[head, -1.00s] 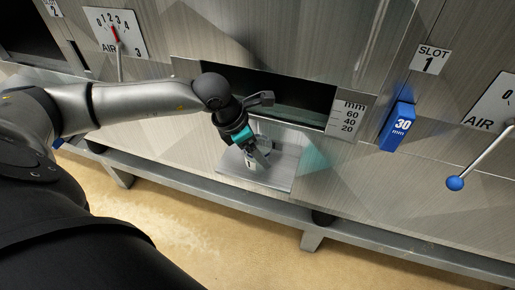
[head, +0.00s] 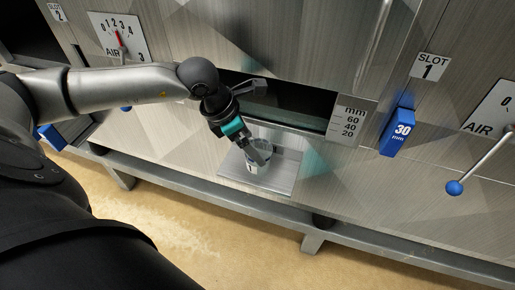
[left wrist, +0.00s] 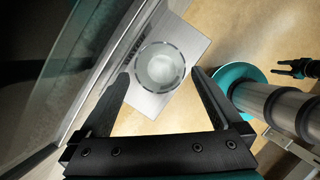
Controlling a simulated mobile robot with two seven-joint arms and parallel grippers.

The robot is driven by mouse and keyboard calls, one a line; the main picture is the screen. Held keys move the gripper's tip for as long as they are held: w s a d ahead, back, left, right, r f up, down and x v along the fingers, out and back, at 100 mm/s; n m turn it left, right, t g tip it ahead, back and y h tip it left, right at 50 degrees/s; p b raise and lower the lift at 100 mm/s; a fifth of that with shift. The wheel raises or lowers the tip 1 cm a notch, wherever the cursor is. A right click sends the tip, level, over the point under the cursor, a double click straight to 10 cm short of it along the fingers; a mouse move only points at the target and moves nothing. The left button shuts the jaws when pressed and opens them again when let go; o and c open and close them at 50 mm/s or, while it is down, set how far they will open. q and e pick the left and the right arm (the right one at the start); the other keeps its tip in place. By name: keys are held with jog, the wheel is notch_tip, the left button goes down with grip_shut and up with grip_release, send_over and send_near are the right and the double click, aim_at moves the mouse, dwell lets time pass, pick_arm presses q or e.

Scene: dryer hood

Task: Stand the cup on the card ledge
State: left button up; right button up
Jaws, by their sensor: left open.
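The cup (head: 254,163) is a small clear or grey vessel with a label. It stands upright on a flat metal ledge (head: 284,176) that juts out below the dark opening. My left gripper (head: 259,155) is at the cup from above, hiding part of its rim. In the left wrist view the cup (left wrist: 160,68) shows from above as a round rim on the ledge (left wrist: 195,47). The fingers of my left gripper (left wrist: 160,76) are open, one on each side of the cup, with gaps visible. My right gripper is not seen in the head view.
A mm scale plate (head: 346,125) is right of the opening. A blue 30 mm block (head: 398,132) and a blue-knobbed lever (head: 455,187) are farther right. A metal rail (head: 380,235) runs below the ledge. The floor in front is clear.

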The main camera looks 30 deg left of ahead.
pick_arm(q)
jog(key=v, duration=0.7)
jog(key=shift+p, duration=0.35)
jog(key=shift+s+d, duration=0.1)
